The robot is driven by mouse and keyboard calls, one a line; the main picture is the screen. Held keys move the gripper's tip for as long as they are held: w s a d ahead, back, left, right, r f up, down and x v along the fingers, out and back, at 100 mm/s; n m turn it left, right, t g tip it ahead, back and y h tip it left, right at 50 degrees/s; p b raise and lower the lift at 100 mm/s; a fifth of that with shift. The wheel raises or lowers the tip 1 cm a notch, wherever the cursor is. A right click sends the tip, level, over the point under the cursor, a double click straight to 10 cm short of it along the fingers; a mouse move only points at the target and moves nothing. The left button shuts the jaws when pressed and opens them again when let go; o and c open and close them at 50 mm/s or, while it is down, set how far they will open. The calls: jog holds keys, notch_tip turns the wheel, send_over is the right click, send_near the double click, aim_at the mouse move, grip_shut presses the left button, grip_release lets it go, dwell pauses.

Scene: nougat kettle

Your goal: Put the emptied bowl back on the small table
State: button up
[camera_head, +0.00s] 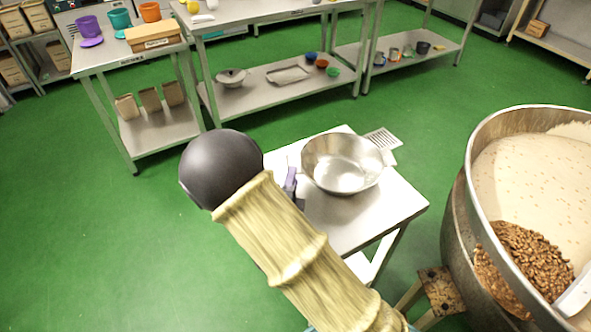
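The steel bowl (342,170) is empty and upright at the small table (376,210), over the middle of its top. I see no clear gap below it, but cannot tell for sure whether it rests on the surface. My gripper (293,186) shows as a small dark and purple part just left of the bowl's rim. My sleeved arm hides most of it, so I cannot tell whether its fingers are open or shut, or touch the rim.
A large kettle (455,225) stands at the right, holding pale nougat mass with a heap of brown nuts (530,255). A slotted metal piece (383,140) lies at the table's far right edge. A wooden stool (440,290) stands by the kettle. Green floor is free at left.

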jog(key=s, duration=0.5)
jog(key=shift+s+a+b, duration=0.3)
jog(key=shift+b, duration=0.05)
